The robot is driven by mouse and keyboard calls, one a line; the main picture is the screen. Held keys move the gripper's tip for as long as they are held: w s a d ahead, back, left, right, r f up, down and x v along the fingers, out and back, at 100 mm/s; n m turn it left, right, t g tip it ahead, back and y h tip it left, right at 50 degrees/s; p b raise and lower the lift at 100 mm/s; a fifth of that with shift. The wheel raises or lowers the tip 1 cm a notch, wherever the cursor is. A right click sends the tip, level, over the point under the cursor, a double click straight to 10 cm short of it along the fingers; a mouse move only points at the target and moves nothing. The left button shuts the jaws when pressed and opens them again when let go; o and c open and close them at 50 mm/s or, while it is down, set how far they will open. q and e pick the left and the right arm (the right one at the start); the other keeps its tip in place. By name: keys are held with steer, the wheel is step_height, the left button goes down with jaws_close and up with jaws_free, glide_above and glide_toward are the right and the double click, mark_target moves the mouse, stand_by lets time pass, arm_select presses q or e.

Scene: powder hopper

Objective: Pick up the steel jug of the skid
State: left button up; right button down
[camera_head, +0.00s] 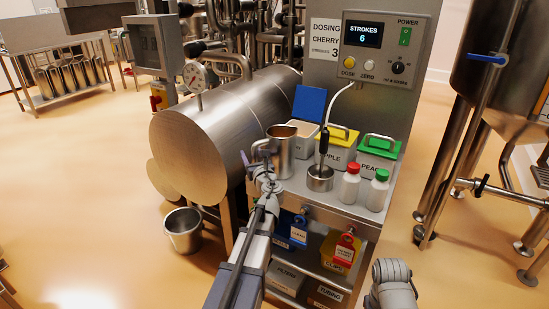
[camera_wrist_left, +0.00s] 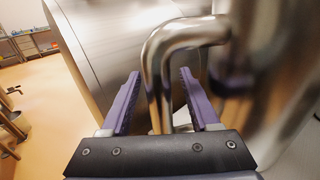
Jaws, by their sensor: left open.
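The steel jug (camera_head: 283,158) stands upright on the skid's steel shelf, left of the tubs. Its mouth faces up and shows brown inside. Its handle points left, towards my left gripper (camera_head: 258,160). In the left wrist view, my left gripper (camera_wrist_left: 160,76) has its purple fingers apart, with the bent steel jug handle (camera_wrist_left: 152,62) between them. I cannot tell whether either finger touches it. My right gripper is not in view.
Behind the jug are an open blue-lidded tub (camera_head: 307,107), yellow-lidded (camera_head: 336,153) and green-lidded (camera_head: 376,162) tubs. A round steel piece (camera_head: 320,179) and two white bottles (camera_head: 348,186) stand right. A large steel cylinder (camera_head: 200,140) is left; a bucket (camera_head: 184,230) is on the floor.

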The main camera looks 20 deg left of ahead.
arm_select(q)
jaws_close()
stand_by(0.4)
stand_by(0.9)
